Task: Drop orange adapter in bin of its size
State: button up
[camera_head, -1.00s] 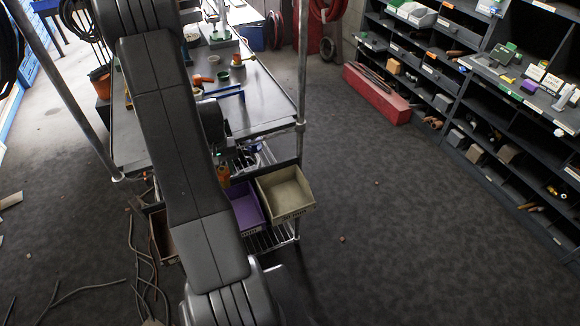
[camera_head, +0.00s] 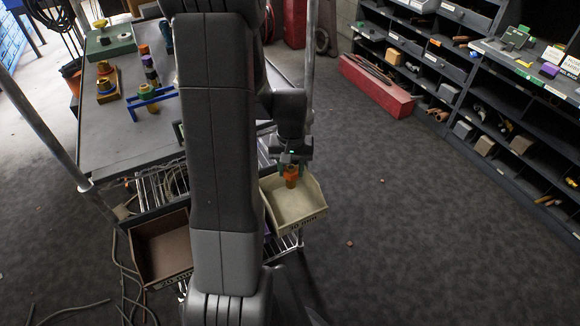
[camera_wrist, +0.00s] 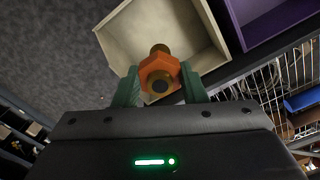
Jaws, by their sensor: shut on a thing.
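My gripper (camera_head: 291,166) is shut on the orange adapter (camera_head: 291,176), an orange hex body with a brass-coloured end. The adapter also shows between the green fingers in the wrist view (camera_wrist: 159,74). It is held over the cream bin (camera_head: 297,220), whose front label appears to read "30 mm". In the wrist view the cream bin (camera_wrist: 119,38) lies beyond the adapter. The brown bin (camera_head: 160,249), labelled about "20 mm", is at the left. The purple bin (camera_wrist: 270,18) is beside the cream bin; my arm mostly hides it in the head view.
The workbench (camera_head: 115,154) behind holds several fittings and a blue stand (camera_head: 151,99). An upright metal post (camera_head: 310,70) stands near my gripper. Dark pigeonhole shelves (camera_head: 440,85) and a red box (camera_head: 376,86) are at the right. The floor between is mostly clear.

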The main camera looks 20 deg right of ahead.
aim_at(291, 186)
notch_tip(291, 186, down, 8)
jog(key=b, duration=0.5)
jog(key=shift+f+b, duration=0.15)
jog(key=shift+b, duration=0.2)
jog(key=o, duration=1.2)
notch_tip(291, 186, up, 8)
jog(key=p, duration=0.6)
jog(key=shift+a, duration=0.1)
